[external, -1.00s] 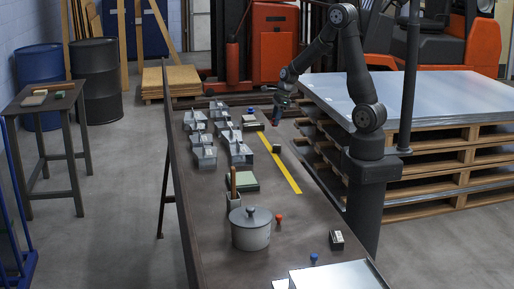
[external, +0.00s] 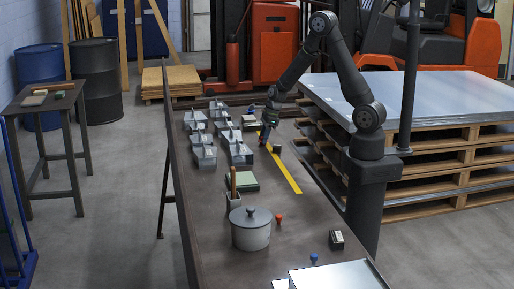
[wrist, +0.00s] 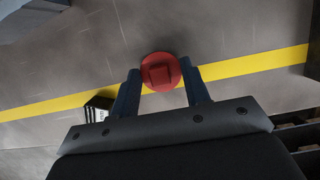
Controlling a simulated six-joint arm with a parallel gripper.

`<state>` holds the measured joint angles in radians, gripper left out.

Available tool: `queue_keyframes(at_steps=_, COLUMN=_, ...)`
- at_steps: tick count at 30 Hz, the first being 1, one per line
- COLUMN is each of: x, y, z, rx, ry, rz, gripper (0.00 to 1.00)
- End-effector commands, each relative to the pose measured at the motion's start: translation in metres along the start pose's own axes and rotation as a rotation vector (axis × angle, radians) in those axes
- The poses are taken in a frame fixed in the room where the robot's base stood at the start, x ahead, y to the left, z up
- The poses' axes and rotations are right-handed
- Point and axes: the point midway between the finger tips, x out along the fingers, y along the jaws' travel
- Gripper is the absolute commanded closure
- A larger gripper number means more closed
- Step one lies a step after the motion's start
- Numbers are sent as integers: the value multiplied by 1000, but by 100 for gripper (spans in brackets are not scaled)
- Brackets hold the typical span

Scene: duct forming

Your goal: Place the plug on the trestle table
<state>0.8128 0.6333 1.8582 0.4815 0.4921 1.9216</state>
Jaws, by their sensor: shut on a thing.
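The plug (wrist: 160,72) is a round red disc with a raised square block, seen from above in the wrist view. My gripper (wrist: 160,78) is shut on it, one dark blue finger on each side. In the external view my gripper (external: 266,142) hangs by the yellow stripe on the long dark table (external: 205,228), and the plug is too small to make out there. A smaller dark table (external: 50,97) on legs stands at the left, with a few small pieces on it. I cannot tell which of the two is the trestle table.
Metal duct pieces (external: 205,156) stand left of the yellow stripe (external: 285,174). A small dark block (external: 277,149) is beside my gripper. A lidded grey pot (external: 250,229) and a green-topped block (external: 243,184) are nearer the camera. Stacked pallets (external: 430,155) stand at the right.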

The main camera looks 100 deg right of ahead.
Motion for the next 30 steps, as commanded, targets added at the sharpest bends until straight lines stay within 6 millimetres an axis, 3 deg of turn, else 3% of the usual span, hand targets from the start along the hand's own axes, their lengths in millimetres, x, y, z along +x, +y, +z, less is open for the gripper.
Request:
queue_keyframes(at_steps=5, x=3, y=0, z=-1, rx=0, ry=1, rz=1, gripper=79)
queue_keyframes(at_steps=6, x=2, y=0, z=-1, rx=-1, ry=0, rz=0, gripper=50)
queue_keyframes(at_steps=9, x=2, y=0, z=-1, rx=-1, ry=0, rz=0, gripper=36)
queue_keyframes(at_steps=20, x=-2, y=0, z=0, rx=-1, ry=-1, rz=-1, gripper=36)
queue_keyframes(at_steps=30, x=-54, y=-1, z=1, rx=-2, ry=-3, rz=-3, gripper=36)
